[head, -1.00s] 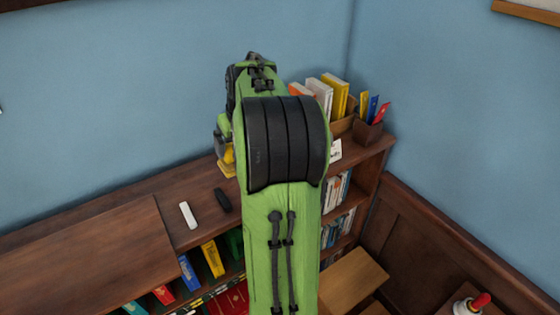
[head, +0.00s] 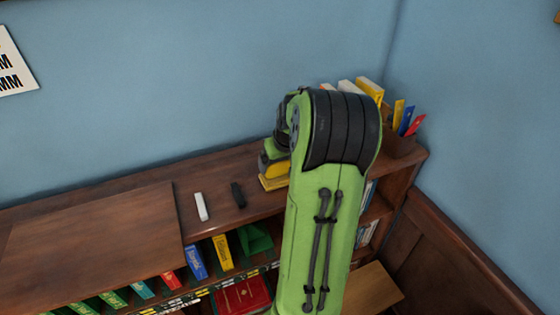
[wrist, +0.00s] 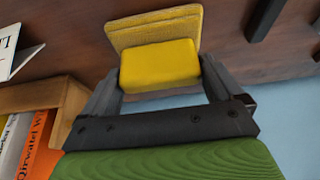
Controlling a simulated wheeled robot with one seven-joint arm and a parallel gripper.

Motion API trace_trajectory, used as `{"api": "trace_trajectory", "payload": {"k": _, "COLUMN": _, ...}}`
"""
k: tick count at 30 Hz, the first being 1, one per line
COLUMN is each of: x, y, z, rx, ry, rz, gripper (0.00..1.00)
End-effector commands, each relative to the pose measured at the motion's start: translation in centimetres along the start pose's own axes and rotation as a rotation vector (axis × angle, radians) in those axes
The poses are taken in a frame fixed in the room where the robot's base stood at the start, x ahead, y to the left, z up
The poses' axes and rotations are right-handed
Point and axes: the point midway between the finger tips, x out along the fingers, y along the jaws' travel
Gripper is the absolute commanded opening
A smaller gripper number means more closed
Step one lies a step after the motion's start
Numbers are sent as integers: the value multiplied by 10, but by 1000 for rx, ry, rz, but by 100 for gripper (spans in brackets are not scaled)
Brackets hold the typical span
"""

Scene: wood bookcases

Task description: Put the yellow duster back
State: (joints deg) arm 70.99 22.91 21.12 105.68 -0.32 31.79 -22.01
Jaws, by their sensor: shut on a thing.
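The yellow duster (head: 273,183) is at the top of the wood bookcase, close in front of the blue wall. It has a bright yellow block and a paler ribbed pad. My gripper (wrist: 162,80) is shut on the yellow block, with a dark finger on each side, and the duster also shows in the wrist view (wrist: 160,65). The pad faces the brown wood top; I cannot tell whether it touches it. My green arm hides part of the duster in the head view.
A white stick (head: 201,206) and a black one (head: 238,195) lie on the bookcase top (head: 265,203) left of the duster. A wooden box of books (wrist: 75,105) and a pen holder (head: 402,145) stand to the right. A raised wooden panel (head: 90,240) is at the left.

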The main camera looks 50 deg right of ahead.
Motion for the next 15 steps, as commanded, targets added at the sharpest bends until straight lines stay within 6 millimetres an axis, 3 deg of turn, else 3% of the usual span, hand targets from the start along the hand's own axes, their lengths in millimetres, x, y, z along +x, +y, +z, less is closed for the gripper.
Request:
{"api": "trace_trajectory", "payload": {"k": 6, "x": 4, "y": 0, "z": 2, "rx": 1, "ry": 0, "rz": 1, "gripper": 65}}
{"api": "trace_trajectory", "payload": {"k": 7, "x": 4, "y": 0, "z": 2, "rx": 1, "ry": 0, "rz": 1, "gripper": 98}}
{"api": "trace_trajectory", "payload": {"k": 15, "x": 0, "y": 0, "z": 0, "rx": 1, "ry": 0, "rz": 0, "gripper": 100}}
